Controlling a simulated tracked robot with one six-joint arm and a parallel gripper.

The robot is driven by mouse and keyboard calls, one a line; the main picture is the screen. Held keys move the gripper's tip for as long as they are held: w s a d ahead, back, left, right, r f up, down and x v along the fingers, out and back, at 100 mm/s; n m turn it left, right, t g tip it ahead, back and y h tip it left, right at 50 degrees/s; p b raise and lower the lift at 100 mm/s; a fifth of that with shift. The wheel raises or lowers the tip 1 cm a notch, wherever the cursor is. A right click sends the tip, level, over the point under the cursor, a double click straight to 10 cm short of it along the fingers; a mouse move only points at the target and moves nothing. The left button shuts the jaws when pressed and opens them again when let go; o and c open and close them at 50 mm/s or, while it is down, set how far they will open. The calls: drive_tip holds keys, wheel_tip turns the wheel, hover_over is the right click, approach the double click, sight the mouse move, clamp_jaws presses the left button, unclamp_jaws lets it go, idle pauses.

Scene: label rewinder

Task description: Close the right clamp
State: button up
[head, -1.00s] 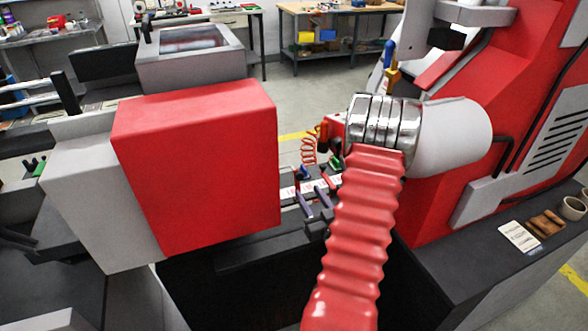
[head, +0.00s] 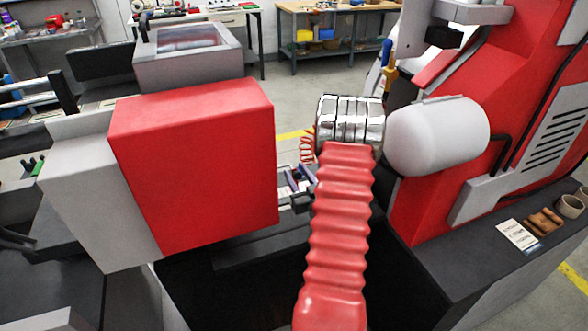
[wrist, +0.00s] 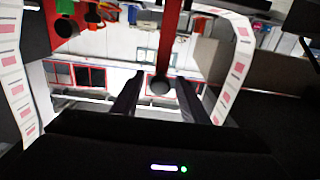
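In the wrist view my gripper (wrist: 160,77) has its two dark fingers apart, with a gap between them. A red bar (wrist: 168,40) comes down from the top and meets a dark round knob (wrist: 160,86), seen between the fingers. It looks like a clamp lever, but I cannot tell which clamp, or how far from the fingers it is. In the head view my red ribbed arm (head: 338,230) and its metal rings cover most of the clamp area. Only small purple-grey parts (head: 297,180) show left of the arm; the right clamp cannot be made out there.
A big red box-shaped housing (head: 195,165) stands left of my arm, and a white cylinder (head: 440,135) on the red machine is close on its right. Label strips (wrist: 12,75) run along the left and right (wrist: 232,75) of the wrist view.

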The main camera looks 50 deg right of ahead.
drive_tip(key=shift+x, duration=1.9)
clamp_jaws()
